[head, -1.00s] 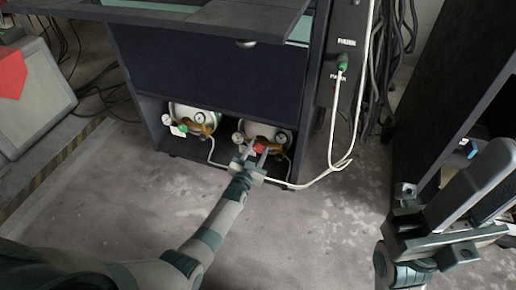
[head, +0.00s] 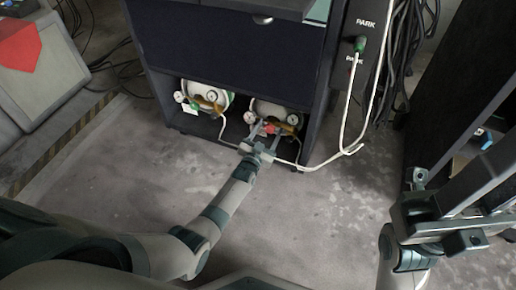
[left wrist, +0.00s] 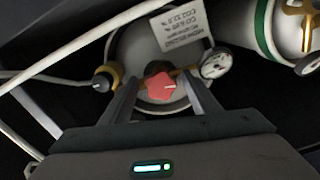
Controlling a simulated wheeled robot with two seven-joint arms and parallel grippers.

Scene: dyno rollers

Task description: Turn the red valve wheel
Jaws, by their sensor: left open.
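The red valve wheel (head: 268,129) sits on the front of the right-hand gas cylinder (head: 272,108) in the low bay of the dark cabinet. In the left wrist view the red wheel (left wrist: 160,87) is star-shaped and lies between the fingers. My left gripper (head: 265,133) is open, its two fingers on either side of the wheel; I cannot tell whether they touch it. It also shows in the left wrist view (left wrist: 160,95). My right arm is at the right edge of the head view; its fingertips are not clearly visible.
A second cylinder (head: 209,98) with a green band stands left in the same bay. Gauges (left wrist: 215,64) and brass fittings sit close to the fingers. A white hose (head: 350,120) hangs at the cabinet's right side. The floor (head: 120,170) in front is clear.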

